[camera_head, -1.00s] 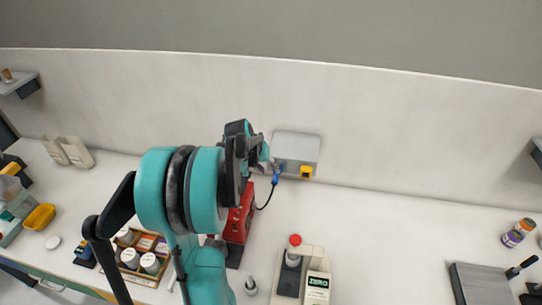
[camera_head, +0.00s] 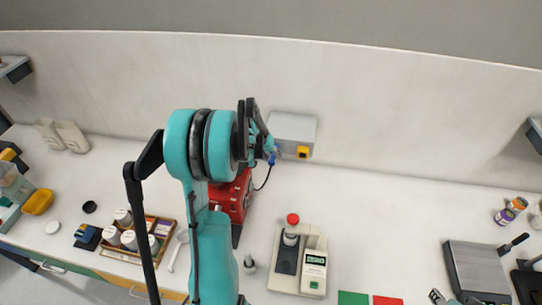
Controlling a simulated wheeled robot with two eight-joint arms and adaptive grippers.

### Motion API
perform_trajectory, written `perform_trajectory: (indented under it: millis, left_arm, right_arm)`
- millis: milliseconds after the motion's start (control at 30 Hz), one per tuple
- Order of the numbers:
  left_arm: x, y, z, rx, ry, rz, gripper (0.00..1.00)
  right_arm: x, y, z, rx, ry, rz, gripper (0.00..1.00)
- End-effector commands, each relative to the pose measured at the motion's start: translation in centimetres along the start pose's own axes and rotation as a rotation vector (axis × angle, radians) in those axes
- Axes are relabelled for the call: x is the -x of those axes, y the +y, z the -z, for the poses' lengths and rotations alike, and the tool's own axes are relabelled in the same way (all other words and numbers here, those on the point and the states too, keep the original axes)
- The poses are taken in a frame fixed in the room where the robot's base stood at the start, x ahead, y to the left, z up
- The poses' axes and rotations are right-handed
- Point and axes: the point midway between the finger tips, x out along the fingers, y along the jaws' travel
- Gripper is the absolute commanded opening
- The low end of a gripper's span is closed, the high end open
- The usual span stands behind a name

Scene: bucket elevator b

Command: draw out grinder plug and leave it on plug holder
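A blue plug (camera_head: 272,158) sits at the lower left of the grey wall box (camera_head: 293,130), with a black cord running down to the red grinder (camera_head: 230,196). The plug appears to be at the box; its contact there is partly hidden. My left gripper (camera_head: 267,146) is seen from behind at the plug, its fingertips close to or overlapping it. Its dark links hide the finger gap, so I cannot tell whether it grips the plug. Dark tips at the bottom right edge (camera_head: 438,296) may be my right gripper. I cannot identify the plug holder with certainty.
A yellow socket (camera_head: 303,152) is on the box. A white device (camera_head: 313,272) with a red-capped bottle (camera_head: 292,230) stands in front. A wooden tray of jars (camera_head: 153,235) is left of my arm.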

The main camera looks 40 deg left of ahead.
Motion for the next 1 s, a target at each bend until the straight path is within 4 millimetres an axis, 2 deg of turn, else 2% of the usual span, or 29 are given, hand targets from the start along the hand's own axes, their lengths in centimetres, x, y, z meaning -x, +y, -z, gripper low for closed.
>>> perform_trajectory:
  millis: [33, 100, 1000]
  left_arm:
    - [0.01, -0.01, 0.00, 0.000, 0.000, 0.000, 0.15]
    - [0.02, -0.01, 0.01, 0.000, 0.000, 0.000, 0.00]
    - [0.40, -0.03, -0.91, 0.000, 0.000, 0.000, 0.00]
  right_arm:
    - [0.00, 0.00, 0.00, 0.000, 0.000, 0.000, 0.40]
    - [0.00, 0.00, 0.00, 0.000, 0.000, 0.000, 0.40]
    - [-0.29, 0.00, -0.20, 0.000, 0.000, 0.000, 0.40]
